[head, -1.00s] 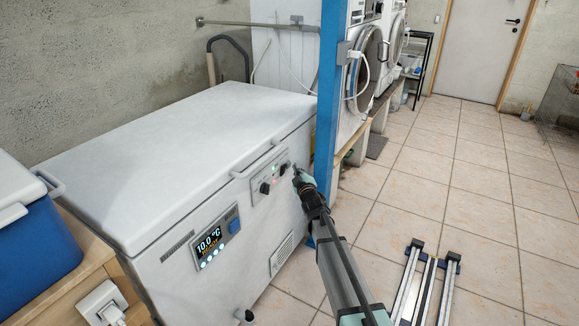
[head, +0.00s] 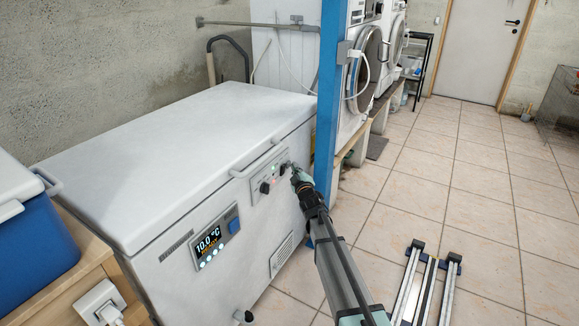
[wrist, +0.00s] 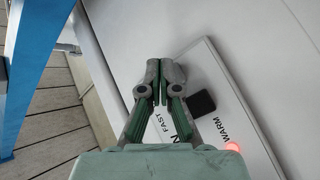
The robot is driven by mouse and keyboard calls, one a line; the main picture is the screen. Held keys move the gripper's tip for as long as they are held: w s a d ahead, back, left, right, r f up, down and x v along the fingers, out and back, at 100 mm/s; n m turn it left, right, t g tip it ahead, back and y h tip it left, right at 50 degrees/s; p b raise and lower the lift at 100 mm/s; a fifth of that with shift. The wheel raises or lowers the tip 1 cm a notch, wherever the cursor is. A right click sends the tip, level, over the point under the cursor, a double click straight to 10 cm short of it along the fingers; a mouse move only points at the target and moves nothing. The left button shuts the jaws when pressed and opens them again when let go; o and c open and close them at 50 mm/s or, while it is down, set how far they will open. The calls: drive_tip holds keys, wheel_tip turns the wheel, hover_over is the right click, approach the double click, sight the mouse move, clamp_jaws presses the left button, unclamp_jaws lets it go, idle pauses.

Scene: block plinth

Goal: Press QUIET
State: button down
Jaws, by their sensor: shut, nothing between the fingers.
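A white chest freezer (head: 150,150) has a small control panel (head: 256,197) on its front with dark knobs, a green light and a red light. My gripper (head: 291,167) is shut and empty, its tips at the right end of this panel. In the wrist view the shut fingertips (wrist: 159,66) lie over the far part of the white panel (wrist: 210,75), near a dark knob (wrist: 202,102). Printed words FAST and WARM and a red light (wrist: 233,146) show. No QUIET label is readable; the fingers cover part of the panel. I cannot tell whether the tips touch it.
A temperature display (head: 209,241) reading 10.0 °C sits lower left on the freezer front. A blue post (head: 329,100) stands close beyond my gripper. A blue cooler (head: 40,245) is at the left. Metal rails (head: 425,285) lie on the tiled floor at right.

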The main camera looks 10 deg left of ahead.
drive_tip(key=shift+w+a+b, duration=0.15)
drive_tip(key=shift+a+b, duration=0.2)
drive_tip(key=shift+b, duration=0.1)
idle(0.4)
drive_tip(key=shift+d, duration=0.15)
drive_tip(key=shift+s+d+p, duration=0.3)
drive_tip(key=shift+d+p, duration=0.3)
drive_tip(key=shift+p, duration=0.1)
drive_tip(key=shift+d, duration=0.15)
drive_tip(key=d+p, duration=0.1)
drive_tip(key=s+d+p, duration=0.1)
drive_tip(key=d, duration=0.1)
drive_tip(key=d+p, duration=0.1)
drive_tip(key=shift+s+d, duration=0.2)
drive_tip(key=shift+s, duration=0.2)
idle(0.6)
